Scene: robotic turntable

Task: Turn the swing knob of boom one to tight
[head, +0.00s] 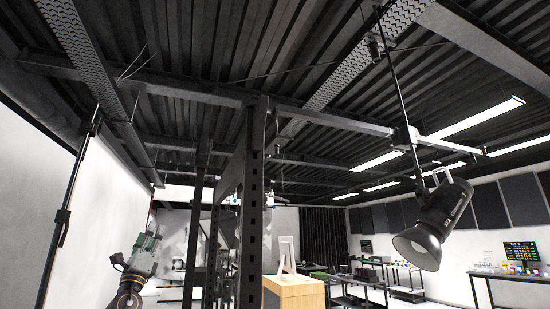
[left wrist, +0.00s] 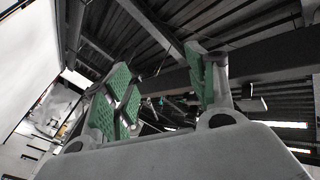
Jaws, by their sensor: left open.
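My left gripper (head: 148,242) is low at the left of the head view, pointing up, in front of the white wall. In the left wrist view its green-padded fingers (left wrist: 160,80) stand apart, and no held thing shows between them. A dark pole (head: 77,190) with a thicker sleeve (head: 62,226) slants down to the left of the gripper, apart from it in the picture. A black lamp (head: 436,222) hangs from another pole (head: 401,95) at the right. I cannot pick out the swing knob of boom one in either view. My right gripper does not show.
A dark perforated upright (head: 251,205) stands to the right of my left gripper, under overhead beams (head: 205,94). A wooden cabinet (head: 294,294) stands beyond it. Benches with equipment (head: 517,284) are at the back right. Open space shows below the lamp.

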